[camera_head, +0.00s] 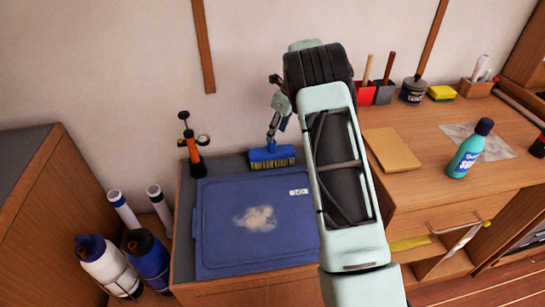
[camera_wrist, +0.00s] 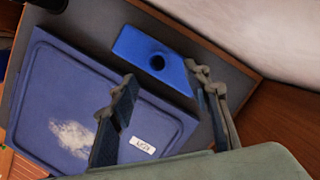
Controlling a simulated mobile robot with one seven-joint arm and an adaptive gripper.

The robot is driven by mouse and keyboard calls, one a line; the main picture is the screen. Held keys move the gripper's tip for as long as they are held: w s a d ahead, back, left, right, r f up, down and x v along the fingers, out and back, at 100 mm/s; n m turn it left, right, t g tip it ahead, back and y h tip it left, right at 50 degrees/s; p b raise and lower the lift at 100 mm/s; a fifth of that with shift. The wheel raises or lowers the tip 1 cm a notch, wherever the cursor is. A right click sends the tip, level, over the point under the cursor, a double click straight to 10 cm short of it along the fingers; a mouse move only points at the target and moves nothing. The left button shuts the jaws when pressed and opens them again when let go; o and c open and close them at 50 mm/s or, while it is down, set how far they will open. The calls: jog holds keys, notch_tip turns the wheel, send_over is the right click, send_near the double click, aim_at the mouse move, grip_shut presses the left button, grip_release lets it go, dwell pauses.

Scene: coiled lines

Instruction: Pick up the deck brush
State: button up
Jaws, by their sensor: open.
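The deck brush (camera_head: 272,157) is a blue block with pale yellowish bristles, standing bristles down on the dark grey top near the wall. In the wrist view its blue top (camera_wrist: 133,47) shows a round dark socket, with no handle visible. My gripper (camera_head: 276,130) is above the brush in the head view. In the wrist view my gripper (camera_wrist: 162,74) is open, its two fingers apart and pointing toward the brush, with nothing between them. I cannot tell exactly how large the gap to the brush is.
A blue lid (camera_head: 215,225) with a pale smudge and a white label lies in front of the brush. An orange-and-black pump (camera_head: 192,150) stands left of it. A wooden bench (camera_head: 410,125) at right holds a teal bottle (camera_head: 470,150) and a tan board (camera_head: 392,150).

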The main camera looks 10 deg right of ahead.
aim_at(272, 152)
jog(key=x, duration=0.7)
jog(key=shift+w+a+b, duration=0.1)
jog(key=shift+a+b, duration=0.2)
jog(key=shift+b, duration=0.1)
jog(key=shift+c, duration=0.4)
grip_shut()
